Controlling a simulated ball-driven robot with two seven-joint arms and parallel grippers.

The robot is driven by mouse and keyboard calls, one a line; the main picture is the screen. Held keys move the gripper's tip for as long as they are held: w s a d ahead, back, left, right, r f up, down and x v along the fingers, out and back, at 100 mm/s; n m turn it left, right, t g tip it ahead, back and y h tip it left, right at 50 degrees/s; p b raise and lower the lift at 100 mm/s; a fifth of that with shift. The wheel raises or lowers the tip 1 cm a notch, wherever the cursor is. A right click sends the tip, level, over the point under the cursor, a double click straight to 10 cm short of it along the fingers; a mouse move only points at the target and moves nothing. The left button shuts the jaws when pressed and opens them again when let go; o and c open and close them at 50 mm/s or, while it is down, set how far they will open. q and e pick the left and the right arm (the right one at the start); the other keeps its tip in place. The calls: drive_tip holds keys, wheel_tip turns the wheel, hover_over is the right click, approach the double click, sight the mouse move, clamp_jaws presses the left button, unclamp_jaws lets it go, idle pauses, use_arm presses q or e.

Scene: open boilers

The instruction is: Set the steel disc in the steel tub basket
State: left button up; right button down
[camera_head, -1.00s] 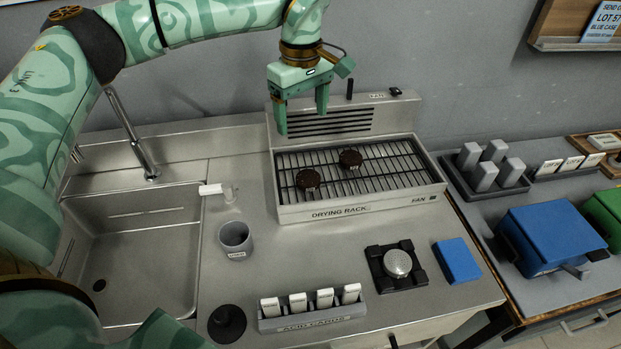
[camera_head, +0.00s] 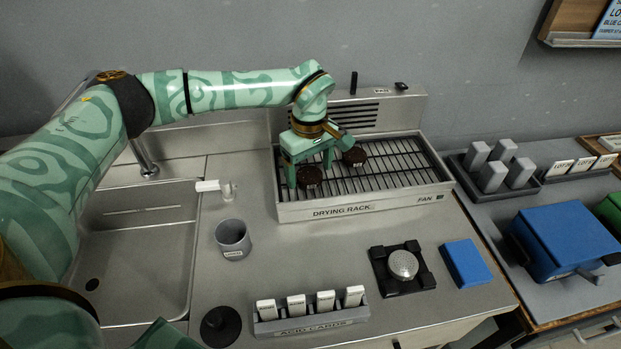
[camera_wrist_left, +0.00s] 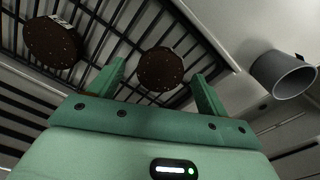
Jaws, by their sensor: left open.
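Two dark brown round discs lie on the drying rack (camera_head: 395,158). The nearer disc (camera_head: 309,178) is at my open left gripper (camera_head: 309,174); the other disc (camera_head: 354,156) lies just to its right and farther back. In the left wrist view the nearer disc (camera_wrist_left: 160,69) shows between the two fingertips, and the other disc (camera_wrist_left: 52,43) has a pale label. Whether the fingers touch the disc, I cannot tell. Which disc is the steel one, I cannot read. A grey tub (camera_head: 232,238) with a label stands left of the rack. My right gripper is out of view.
A silver perforated dome (camera_head: 403,265) sits on a black stand, with a blue block (camera_head: 465,263) beside it. A grey card holder (camera_head: 311,321) stands at the front. A sink (camera_head: 140,240) lies at left. The counter between tub and dome is clear.

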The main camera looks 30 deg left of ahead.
use_arm(q)
drive_tip(key=shift+f, duration=0.35)
drive_tip(key=shift+r, duration=0.1)
drive_tip(key=c, duration=1.2)
drive_tip(key=shift+c, duration=0.2)
